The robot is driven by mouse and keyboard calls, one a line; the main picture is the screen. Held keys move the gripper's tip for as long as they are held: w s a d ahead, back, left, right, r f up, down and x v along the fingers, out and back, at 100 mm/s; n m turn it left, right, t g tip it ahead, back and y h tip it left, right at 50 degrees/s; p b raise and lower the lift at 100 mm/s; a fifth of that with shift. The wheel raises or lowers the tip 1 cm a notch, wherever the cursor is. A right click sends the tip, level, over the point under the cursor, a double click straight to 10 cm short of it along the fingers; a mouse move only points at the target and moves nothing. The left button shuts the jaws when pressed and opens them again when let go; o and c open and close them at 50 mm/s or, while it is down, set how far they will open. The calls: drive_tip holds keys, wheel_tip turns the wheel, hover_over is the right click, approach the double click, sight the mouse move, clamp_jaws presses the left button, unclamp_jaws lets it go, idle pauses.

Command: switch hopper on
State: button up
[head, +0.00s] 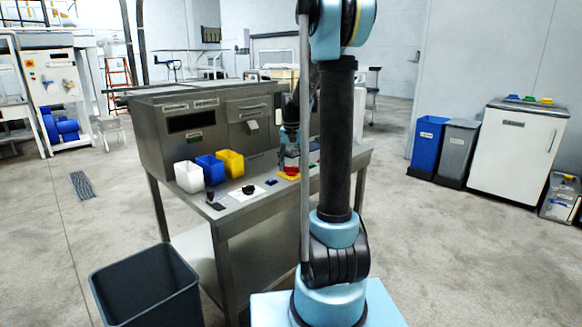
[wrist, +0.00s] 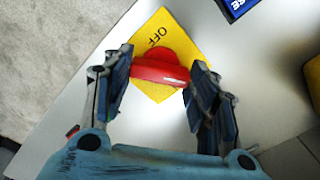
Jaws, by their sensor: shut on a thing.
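A red rotary knob (wrist: 160,70) with a raised bar sits on a yellow plate (wrist: 165,25) marked "OFF" in the wrist view. The knob's bar lies roughly crosswise between the fingers. My gripper (wrist: 160,76) is shut on the red knob, one finger at each end of the bar. In the head view my gripper (head: 291,155) is low over the bench top, and the red knob (head: 291,171) shows just below it. Any "ON" mark is not visible; the knob and fingers hide part of the plate.
A steel bench (head: 245,215) carries a grey cabinet (head: 150,135) and white, blue (head: 210,168) and yellow bins beside the switch. A blue label (wrist: 235,8) lies near the plate. A dark open bin (head: 147,287) stands on the floor in front of the bench.

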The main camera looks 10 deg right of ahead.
sight(291, 167)
drive_tip(key=m, duration=0.6)
drive_tip(key=shift+m, duration=0.3)
idle(0.5)
drive_tip(key=o, duration=1.1)
drive_tip(key=shift+c, duration=0.2)
wheel_tip(291, 167, up, 12)
